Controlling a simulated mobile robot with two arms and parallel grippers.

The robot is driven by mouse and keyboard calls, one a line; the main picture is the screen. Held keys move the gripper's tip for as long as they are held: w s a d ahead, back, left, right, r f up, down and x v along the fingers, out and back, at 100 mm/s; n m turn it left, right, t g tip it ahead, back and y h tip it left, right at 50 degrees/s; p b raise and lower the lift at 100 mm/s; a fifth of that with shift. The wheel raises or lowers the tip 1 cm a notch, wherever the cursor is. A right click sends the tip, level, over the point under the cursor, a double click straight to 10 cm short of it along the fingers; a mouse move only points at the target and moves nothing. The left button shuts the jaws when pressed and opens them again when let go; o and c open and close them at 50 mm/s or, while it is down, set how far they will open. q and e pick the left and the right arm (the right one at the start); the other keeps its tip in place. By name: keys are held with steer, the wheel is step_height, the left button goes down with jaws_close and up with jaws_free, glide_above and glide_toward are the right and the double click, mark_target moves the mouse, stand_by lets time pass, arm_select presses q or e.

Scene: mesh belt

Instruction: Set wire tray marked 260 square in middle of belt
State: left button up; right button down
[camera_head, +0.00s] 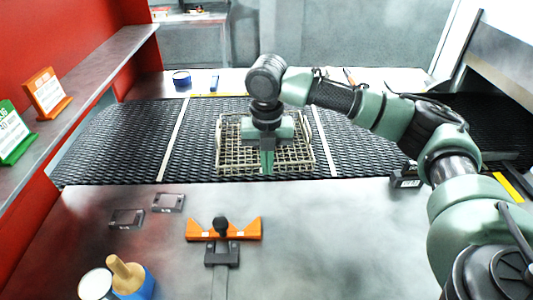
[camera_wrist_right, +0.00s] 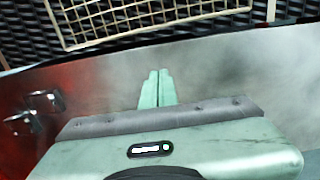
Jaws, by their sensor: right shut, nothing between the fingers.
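The wire tray (camera_head: 226,160) is a beige open-grid basket on the black mesh belt (camera_head: 110,145). It sits between two pale lines across the belt and looks roughly square to them. In the right wrist view part of the tray (camera_wrist_right: 130,18) shows at the top, on the belt (camera_wrist_right: 25,35). My right gripper (camera_head: 267,168) is shut and empty, in front of or above the tray; its green fingertips (camera_wrist_right: 157,85) are together in the wrist view. Contact with the tray cannot be told. No 260 marking is readable. My left gripper is not in view.
An orange bracket with a black knob (camera_head: 223,229) stands on the grey front table (camera_head: 330,240). Small dark blocks (camera_head: 127,218), a blue pot with a wooden handle (camera_head: 133,280) and a white-topped can (camera_head: 96,285) are at left. A shelf with signs (camera_head: 45,92) borders the left side.

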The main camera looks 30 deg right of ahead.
mark_target(266, 178)
step_height(266, 178, down, 6)
steer(key=shift+w+d+f+p, duration=0.1)
steer(key=shift+w+p, duration=0.05)
steer(key=shift+p, duration=0.25)
steer(key=w, duration=0.1)
steer(key=w+d+p, duration=0.1)
steer(key=shift+w+d, duration=0.1)
steer(key=shift+w, duration=0.25)
steer(key=shift+w+d+f, duration=0.15)
steer(key=shift+w+d, duration=0.1)
steer(key=shift+w, duration=0.25)
steer(key=shift+w+d, duration=0.15)
steer(key=shift+w, duration=0.15)
steer(key=w+d, duration=0.1)
steer(key=w, duration=0.3)
steer(key=w+d+p, duration=0.1)
steer(key=w, duration=0.1)
steer(key=shift+d, duration=0.35)
steer(key=shift+w+d, duration=0.3)
steer(key=shift+w, duration=0.1)
